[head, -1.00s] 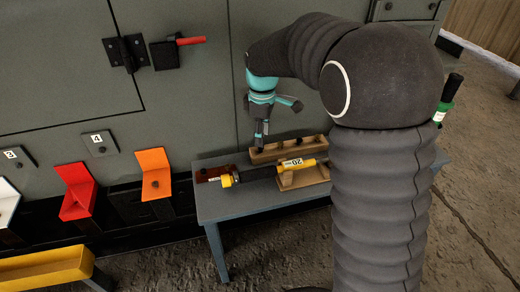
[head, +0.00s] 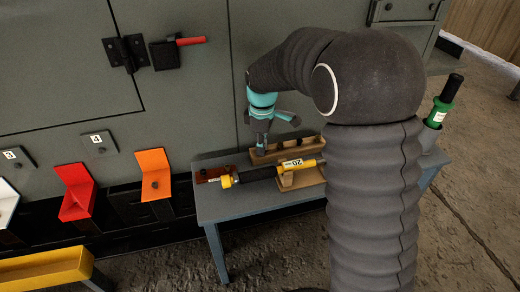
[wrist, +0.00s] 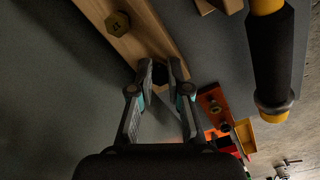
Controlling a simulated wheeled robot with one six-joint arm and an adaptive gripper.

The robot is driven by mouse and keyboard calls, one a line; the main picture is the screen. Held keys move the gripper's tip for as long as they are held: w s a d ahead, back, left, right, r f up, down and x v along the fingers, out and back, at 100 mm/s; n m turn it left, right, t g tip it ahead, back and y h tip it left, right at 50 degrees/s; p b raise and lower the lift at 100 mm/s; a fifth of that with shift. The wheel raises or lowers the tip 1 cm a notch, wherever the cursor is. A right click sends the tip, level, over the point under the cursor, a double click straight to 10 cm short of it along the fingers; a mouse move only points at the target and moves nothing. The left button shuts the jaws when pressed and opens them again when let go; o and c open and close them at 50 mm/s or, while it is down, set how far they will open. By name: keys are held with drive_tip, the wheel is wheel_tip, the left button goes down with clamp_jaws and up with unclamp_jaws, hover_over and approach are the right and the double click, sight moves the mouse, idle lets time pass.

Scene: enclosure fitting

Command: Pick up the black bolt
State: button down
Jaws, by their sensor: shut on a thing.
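The black bolt (wrist: 160,76) shows as a dark head between the fingertips in the wrist view, at the end of a wooden rack (wrist: 139,42). My gripper (wrist: 164,66) is shut on it, with a finger on either side. In the head view my gripper (head: 261,152) points down at the left part of the wooden rack (head: 300,149) on the grey-blue table. The bolt's shank is hidden, and in the head view the fingers and rack hide the bolt. I cannot tell whether it still sits in the rack.
A brass hex bolt (wrist: 117,24) sits in the same rack. A yellow and black tool (head: 262,173) marked 20 lies in front, close to my gripper. A red-brown block (head: 214,173) is at the table's left. A green tool (head: 440,108) stands at the right. The grey cabinet wall (head: 190,95) is behind.

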drive_tip(key=shift+r, duration=0.15)
drive_tip(key=shift+r, duration=0.65)
wheel_tip(320, 180, up, 3)
drive_tip(key=shift+f, duration=0.2)
drive_tip(key=s+d+r+p, duration=0.3)
drive_tip(key=s+d+r, duration=0.3)
drive_tip(key=d+r, duration=0.4)
drive_tip(key=shift+f, duration=0.1)
idle(0.6)
